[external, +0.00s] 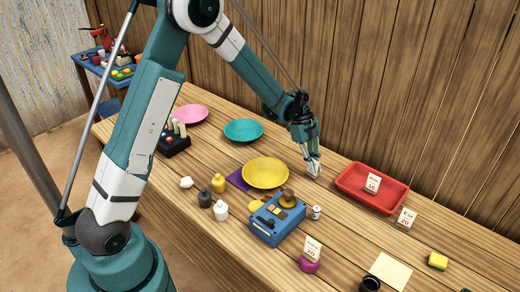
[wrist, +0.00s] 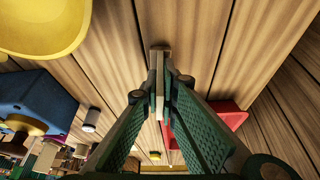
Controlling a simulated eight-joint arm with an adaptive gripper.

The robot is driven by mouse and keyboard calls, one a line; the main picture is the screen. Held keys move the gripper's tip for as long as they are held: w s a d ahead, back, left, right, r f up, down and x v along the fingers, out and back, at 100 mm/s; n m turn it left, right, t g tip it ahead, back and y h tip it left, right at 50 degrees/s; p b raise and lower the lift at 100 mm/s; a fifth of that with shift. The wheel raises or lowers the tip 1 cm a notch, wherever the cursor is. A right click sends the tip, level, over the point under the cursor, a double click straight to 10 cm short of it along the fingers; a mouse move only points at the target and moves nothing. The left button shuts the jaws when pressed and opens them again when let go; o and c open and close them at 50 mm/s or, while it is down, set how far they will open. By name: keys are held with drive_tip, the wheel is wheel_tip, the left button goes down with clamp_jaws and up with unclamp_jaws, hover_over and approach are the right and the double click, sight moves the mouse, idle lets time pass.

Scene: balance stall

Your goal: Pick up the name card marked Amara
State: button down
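My gripper (external: 314,168) is above the plank table, to the right of the yellow plate. In the wrist view its two fingers close on a thin beige card (wrist: 159,62), seen edge-on, so no name can be read on it. Three other white cards show in the external view: one (external: 372,183) at the red tray, one (external: 406,218) just right of that tray, and one (external: 312,250) upright at a magenta holder (external: 309,265). Their names are too small to read surely, so I cannot tell which card is Amara's.
The red tray (external: 348,178) stands to the right of my gripper. A yellow plate (external: 265,173), a blue scale (external: 266,228) and a small white canister (external: 316,213) are nearby. A cream sheet (external: 390,270) lies at the front right. Bare planks lie between the canister and tray.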

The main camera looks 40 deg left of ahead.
drive_tip(key=shift+r+p, duration=0.55)
drive_tip(key=shift+r, duration=4.25)
drive_tip(key=shift+a, duration=0.1)
